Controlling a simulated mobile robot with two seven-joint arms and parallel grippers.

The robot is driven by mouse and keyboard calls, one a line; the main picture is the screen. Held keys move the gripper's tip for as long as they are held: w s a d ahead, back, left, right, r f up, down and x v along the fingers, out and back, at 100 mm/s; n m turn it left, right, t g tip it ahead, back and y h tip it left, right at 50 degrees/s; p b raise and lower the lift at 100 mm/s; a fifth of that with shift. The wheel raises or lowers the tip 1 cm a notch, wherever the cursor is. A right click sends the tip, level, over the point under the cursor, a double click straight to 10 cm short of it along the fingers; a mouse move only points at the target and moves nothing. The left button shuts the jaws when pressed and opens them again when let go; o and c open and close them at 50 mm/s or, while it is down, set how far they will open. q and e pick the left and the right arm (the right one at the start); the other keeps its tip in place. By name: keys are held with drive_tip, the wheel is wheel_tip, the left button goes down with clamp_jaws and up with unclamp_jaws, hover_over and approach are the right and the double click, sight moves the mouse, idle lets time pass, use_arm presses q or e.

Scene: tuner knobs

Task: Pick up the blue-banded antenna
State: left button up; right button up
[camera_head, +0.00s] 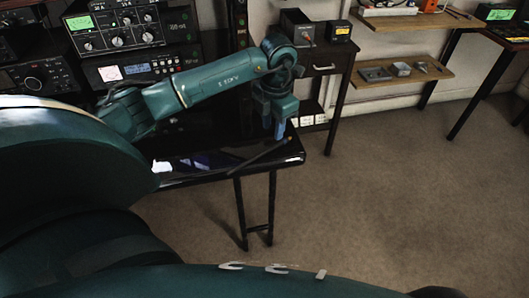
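A thin dark rod that looks like an antenna (260,155) lies at a slant near the right end of the glossy black table (205,180). Its far end reaches toward the table's right corner. I cannot make out a blue band on it at this size. My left gripper (279,132) points down just above the table's right end, over the far part of the rod. I see no contact between them, and the finger gap is too small to judge. My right gripper is out of view.
Radio equipment (125,30) is stacked behind the table on the left. A dark side table (325,62) with small boxes stands behind the gripper. Wooden wall shelves (405,76) are at the upper right. Open carpet (390,200) lies to the right.

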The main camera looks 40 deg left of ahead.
sight(274, 146)
use_arm(q)
drive_tip(key=shift+w+d+f, duration=0.1)
drive_tip(key=shift+w+f, duration=0.05)
drive_tip(key=shift+f, duration=1.35)
drive_tip(key=shift+w+d+f, duration=0.1)
drive_tip(key=shift+f, duration=1.35)
drive_tip(key=shift+c, duration=0.5)
clamp_jaws()
